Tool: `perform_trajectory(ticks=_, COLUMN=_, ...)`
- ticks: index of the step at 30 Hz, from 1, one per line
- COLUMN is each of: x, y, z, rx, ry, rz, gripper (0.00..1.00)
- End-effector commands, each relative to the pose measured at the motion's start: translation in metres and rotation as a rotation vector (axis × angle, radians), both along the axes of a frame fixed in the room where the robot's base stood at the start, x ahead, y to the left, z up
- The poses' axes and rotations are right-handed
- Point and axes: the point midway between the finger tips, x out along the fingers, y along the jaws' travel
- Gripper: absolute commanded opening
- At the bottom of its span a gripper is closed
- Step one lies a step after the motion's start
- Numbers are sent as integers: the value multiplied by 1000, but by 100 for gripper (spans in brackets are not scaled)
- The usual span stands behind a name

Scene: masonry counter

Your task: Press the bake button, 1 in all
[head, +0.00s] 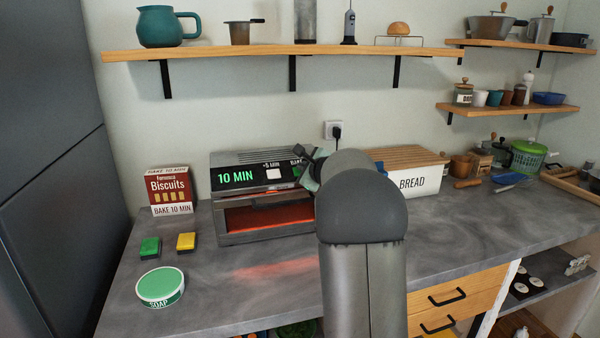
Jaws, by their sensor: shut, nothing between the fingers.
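The toaster oven (265,195) stands on the counter, left of the middle. Its display (236,177) reads "10 MIN" in green, and its window (268,216) glows orange-red. My gripper (305,158) is shut and empty at the oven's upper right front, partly hidden by my arm. I cannot tell whether it touches the button.
A biscuit box (169,191) reading "BAKE 10 MIN" stands left of the oven. Green (150,247) and yellow (186,242) sponges and a soap tin (160,286) lie in front. A bread box (420,180) stands to the right. A shelf (280,50) hangs above.

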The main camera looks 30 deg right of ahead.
Motion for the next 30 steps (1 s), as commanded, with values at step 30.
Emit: perform_trajectory(ticks=30, x=-7, y=1, z=12, rx=0, ry=1, rz=0, gripper=0)
